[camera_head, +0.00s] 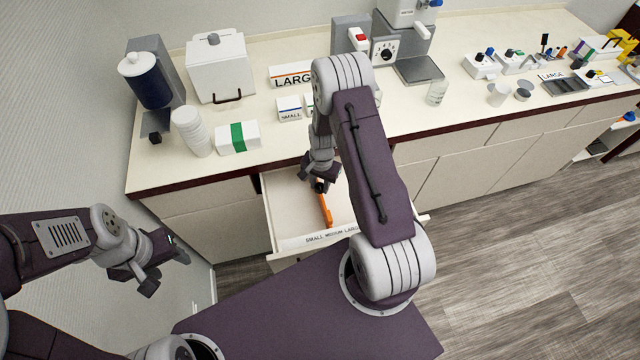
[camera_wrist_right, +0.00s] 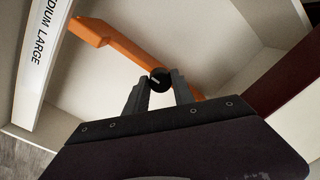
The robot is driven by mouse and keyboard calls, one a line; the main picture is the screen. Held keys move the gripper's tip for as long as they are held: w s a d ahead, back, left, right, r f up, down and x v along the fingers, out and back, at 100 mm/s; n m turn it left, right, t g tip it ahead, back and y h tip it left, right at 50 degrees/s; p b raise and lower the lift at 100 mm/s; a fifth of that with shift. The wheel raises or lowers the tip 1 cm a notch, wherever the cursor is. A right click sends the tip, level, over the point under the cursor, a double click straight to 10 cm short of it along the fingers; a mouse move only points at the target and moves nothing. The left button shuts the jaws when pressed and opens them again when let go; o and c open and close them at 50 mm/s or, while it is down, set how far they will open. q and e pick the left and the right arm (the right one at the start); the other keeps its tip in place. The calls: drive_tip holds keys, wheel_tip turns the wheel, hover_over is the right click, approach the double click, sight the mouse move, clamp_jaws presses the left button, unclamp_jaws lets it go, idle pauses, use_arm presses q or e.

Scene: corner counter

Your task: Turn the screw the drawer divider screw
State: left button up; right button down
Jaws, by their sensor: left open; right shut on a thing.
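The open drawer (camera_head: 285,215) is pulled out below the counter, its front marked "SMALL MEDIUM LARGE". An orange divider (camera_head: 326,209) lies inside it, and it also shows in the right wrist view (camera_wrist_right: 125,43). A round black screw knob (camera_wrist_right: 160,78) with a light line on its face sits at the divider. My right gripper (camera_head: 320,184) reaches down into the drawer, and its fingers are shut on the black knob. My left gripper (camera_head: 167,262) is open and empty, left of the drawer and away from it. The arm hides part of the drawer's right side.
The counter holds a white box (camera_head: 220,68), stacked cups (camera_head: 192,131), a green-banded packet (camera_head: 238,137), a coffee machine (camera_head: 410,45) and a glass (camera_head: 437,92). The counter edge (camera_head: 200,182) runs just behind the open drawer. The floor at right is clear.

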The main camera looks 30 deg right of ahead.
sight(320, 186)
drive_tip(key=c, duration=1.1)
unclamp_jaws()
drive_tip(key=shift+o, duration=0.2)
drive_tip(key=shift+r, duration=0.15)
wheel_tip(320, 186, up, 9)
drive_tip(key=shift+s+d+f+b, duration=0.1)
drive_tip(key=shift+b, duration=0.2)
